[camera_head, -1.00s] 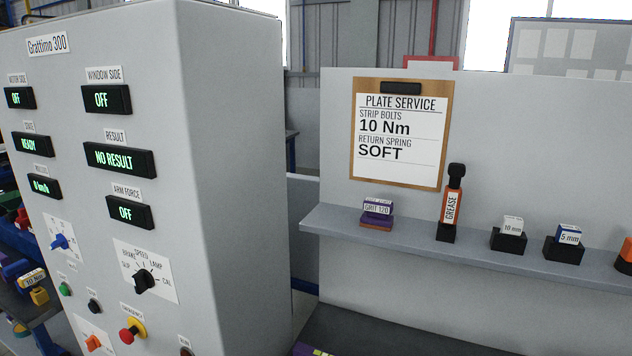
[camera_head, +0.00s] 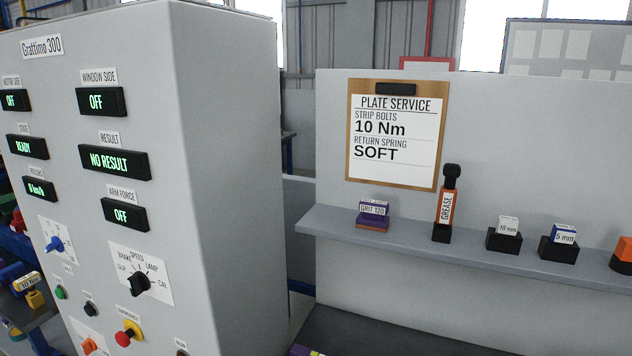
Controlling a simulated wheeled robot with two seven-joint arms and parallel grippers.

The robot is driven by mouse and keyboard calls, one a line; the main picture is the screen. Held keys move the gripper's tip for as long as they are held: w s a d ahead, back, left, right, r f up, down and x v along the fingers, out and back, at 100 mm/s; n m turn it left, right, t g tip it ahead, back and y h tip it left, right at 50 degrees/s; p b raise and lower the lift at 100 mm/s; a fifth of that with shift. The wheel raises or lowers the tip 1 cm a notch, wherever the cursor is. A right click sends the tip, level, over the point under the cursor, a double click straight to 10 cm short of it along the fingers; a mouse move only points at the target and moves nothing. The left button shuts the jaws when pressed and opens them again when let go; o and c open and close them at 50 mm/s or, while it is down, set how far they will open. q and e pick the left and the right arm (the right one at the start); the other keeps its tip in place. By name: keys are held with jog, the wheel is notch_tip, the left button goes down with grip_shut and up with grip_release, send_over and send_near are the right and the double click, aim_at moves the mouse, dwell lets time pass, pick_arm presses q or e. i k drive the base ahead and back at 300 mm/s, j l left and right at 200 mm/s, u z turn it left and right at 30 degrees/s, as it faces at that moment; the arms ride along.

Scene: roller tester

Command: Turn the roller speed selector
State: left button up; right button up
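The grey control cabinet labelled Grattimo 300 (camera_head: 225,130) fills the left of the head view. A black rotary selector (camera_head: 138,284) sits on its front, on a white plate marked SLIP, BRAKE, SPEED, LAMP and CAL. Its exact pointing is too small to tell. A blue knob (camera_head: 55,244) is to its left and an orange knob (camera_head: 89,345) is lower, partly cut off. Displays read OFF, READY, 0 km/h, NO RESULT and OFF; the result display (camera_head: 114,160) is above the selector. Neither gripper is in view.
A red and yellow emergency button (camera_head: 129,333), a green button (camera_head: 61,292) and a black button (camera_head: 91,310) surround the selectors. A shelf (camera_head: 400,252) at right holds a grease tube (camera_head: 446,206) and small blocks. A clipboard (camera_head: 395,135) reads PLATE SERVICE.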

aim_at(57, 244)
jog(key=u, duration=1.4)
